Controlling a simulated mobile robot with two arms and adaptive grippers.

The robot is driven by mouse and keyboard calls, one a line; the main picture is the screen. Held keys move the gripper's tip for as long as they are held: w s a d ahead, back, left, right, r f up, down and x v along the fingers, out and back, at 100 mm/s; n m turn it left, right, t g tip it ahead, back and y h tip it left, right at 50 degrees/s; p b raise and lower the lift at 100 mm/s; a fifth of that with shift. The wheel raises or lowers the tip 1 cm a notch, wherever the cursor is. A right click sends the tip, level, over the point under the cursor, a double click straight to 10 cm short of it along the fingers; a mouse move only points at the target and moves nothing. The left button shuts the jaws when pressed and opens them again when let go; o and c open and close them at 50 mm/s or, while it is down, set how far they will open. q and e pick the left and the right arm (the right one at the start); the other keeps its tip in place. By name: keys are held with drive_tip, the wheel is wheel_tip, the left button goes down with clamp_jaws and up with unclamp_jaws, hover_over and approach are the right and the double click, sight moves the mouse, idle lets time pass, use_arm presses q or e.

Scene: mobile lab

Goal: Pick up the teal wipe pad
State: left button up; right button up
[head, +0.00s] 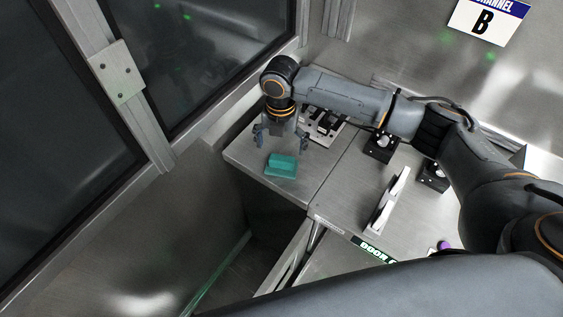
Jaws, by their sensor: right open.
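The teal wipe pad (281,166) is a small block with a raised upper part. It lies on the metal bench top near its left front corner. My right gripper (281,146) points down just behind and above the pad. Its two fingers are spread apart with nothing between them. In this view the fingers look apart from the pad, but the exact height gap is hard to tell. My left gripper is not in the picture.
Behind the gripper is a rack with black parts (322,124). Black fixtures (381,147) and a white upright plate (388,200) stand to the right on the bench. A glazed, metal-framed wall (120,75) is at left. The bench edge lies close in front of the pad.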

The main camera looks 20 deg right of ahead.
sight(282, 156)
wheel_tip(282, 156, down, 2)
drive_tip(key=shift+s+d+f+p, duration=0.1)
drive_tip(key=shift+d+p, duration=0.05)
drive_tip(key=shift+p, duration=0.4)
wheel_tip(282, 156, down, 2)
drive_tip(key=shift+f, duration=0.45)
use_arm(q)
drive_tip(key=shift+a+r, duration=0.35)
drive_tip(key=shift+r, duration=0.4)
use_arm(e)
drive_tip(key=shift+c, duration=0.5)
drive_tip(key=c, duration=1.2)
drive_tip(key=shift+c, duration=0.2)
drive_tip(key=shift+r, duration=0.1)
